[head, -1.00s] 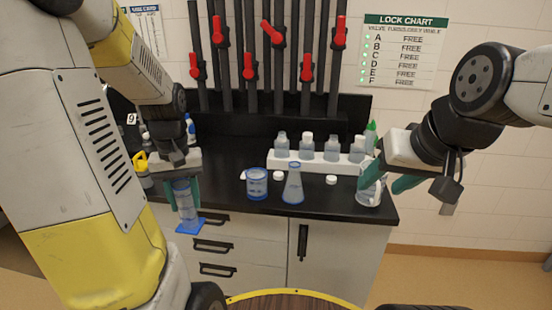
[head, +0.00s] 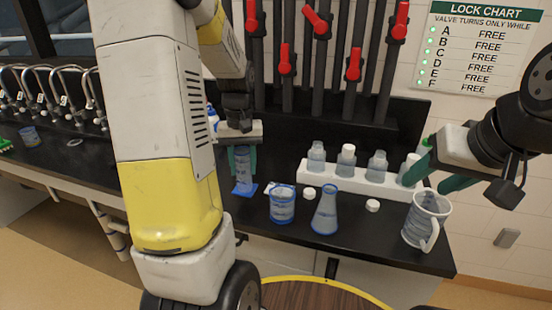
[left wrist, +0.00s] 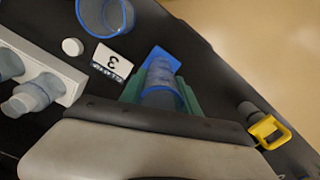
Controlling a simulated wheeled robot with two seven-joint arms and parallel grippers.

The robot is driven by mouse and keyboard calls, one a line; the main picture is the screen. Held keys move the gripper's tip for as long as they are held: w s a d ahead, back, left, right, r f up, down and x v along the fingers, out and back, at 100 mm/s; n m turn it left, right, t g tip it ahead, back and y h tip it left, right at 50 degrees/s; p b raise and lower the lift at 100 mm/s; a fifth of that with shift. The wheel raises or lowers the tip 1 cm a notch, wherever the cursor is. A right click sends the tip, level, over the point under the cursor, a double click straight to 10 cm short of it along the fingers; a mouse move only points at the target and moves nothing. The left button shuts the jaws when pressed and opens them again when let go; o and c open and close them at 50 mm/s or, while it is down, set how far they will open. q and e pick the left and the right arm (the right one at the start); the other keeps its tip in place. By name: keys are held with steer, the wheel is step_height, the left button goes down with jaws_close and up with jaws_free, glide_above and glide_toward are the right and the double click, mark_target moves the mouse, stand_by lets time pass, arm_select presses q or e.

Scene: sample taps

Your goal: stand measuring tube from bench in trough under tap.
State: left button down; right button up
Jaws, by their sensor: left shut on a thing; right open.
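The measuring tube (head: 243,165) is a clear blue-tinted cylinder on a flat blue foot. My left gripper (head: 243,158) is shut around it, and the tube looks upright. In the left wrist view the tube (left wrist: 161,82) sits between the green fingers, its foot near the bench edge. I cannot tell whether the foot touches the bench. Several curved taps (head: 62,95) stand at the far left with small labels below. The trough under them cannot be made out. My right gripper (head: 442,172) is open and empty by the white-rimmed jug (head: 426,218).
A beaker (head: 282,204) and a conical flask (head: 326,210) stand right of the tube. A white rack (head: 352,184) of bottles is behind them. A number card (left wrist: 112,60) lies by the tube. Red-handled valves (head: 284,60) line the wall.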

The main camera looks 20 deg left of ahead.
arm_select(q)
steer(key=shift+w+d+f, duration=0.25)
steer(key=shift+w+f, duration=0.45)
steer(key=shift+w, duration=0.5)
steer(key=shift+w+d+f, duration=0.2)
steer(key=shift+w+f, duration=0.5)
steer(key=shift+w, duration=0.55)
steer(key=shift+w+d+f, duration=0.25)
steer(key=shift+w+f, duration=0.45)
steer(key=shift+w, duration=0.5)
steer(key=shift+f, duration=0.1)
steer(key=c, duration=0.9)
jaws_free()
